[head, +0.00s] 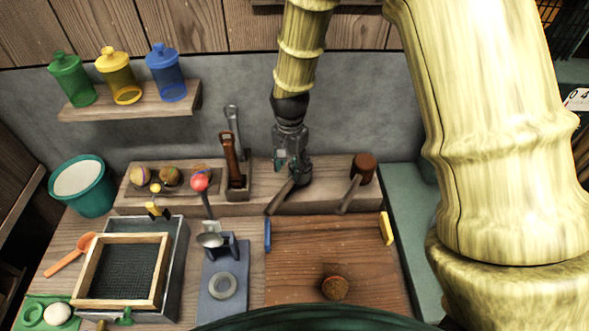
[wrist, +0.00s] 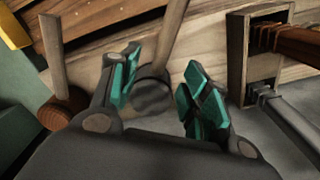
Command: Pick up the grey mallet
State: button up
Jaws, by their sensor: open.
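The grey mallet shows in the wrist view with its dark round head (wrist: 153,95) between my fingers and its wooden handle (wrist: 172,38) running up the picture. In the head view its handle (head: 279,198) slants down off the raised wooden ledge (head: 235,207), and its head is mostly hidden by my gripper (head: 291,165). My gripper points down above the head; its teal-padded fingers (wrist: 163,64) are apart, one on each side of it. I cannot tell whether either finger touches it.
A brown mallet (head: 362,167) stands to the right on the ledge, also at left in the wrist view (wrist: 54,112). A holder (head: 238,190) with brown- and grey-handled tools stands to the left. A ribbed wooden board (head: 320,245) lies in front. A shelf (head: 135,108) with jars hangs at upper left.

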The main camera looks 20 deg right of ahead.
aim_at(290, 181)
jog(key=f, duration=0.3)
jog(key=shift+w+f+p, duration=0.35)
jog(key=shift+f+p, duration=0.05)
jog(key=shift+s+f+p, duration=0.4)
jog(key=shift+f+p, duration=0.15)
jog(key=shift+p, duration=0.05)
jog(key=f, duration=0.1)
jog(key=w+f, duration=0.1)
jog(key=f, duration=0.1)
jog(key=shift+p, duration=0.35)
jog(key=shift+s+f, duration=0.15)
jog(key=shift+s, duration=0.05)
jog(key=shift+f, duration=0.1)
jog(key=shift+c, duration=0.2)
grip_shut()
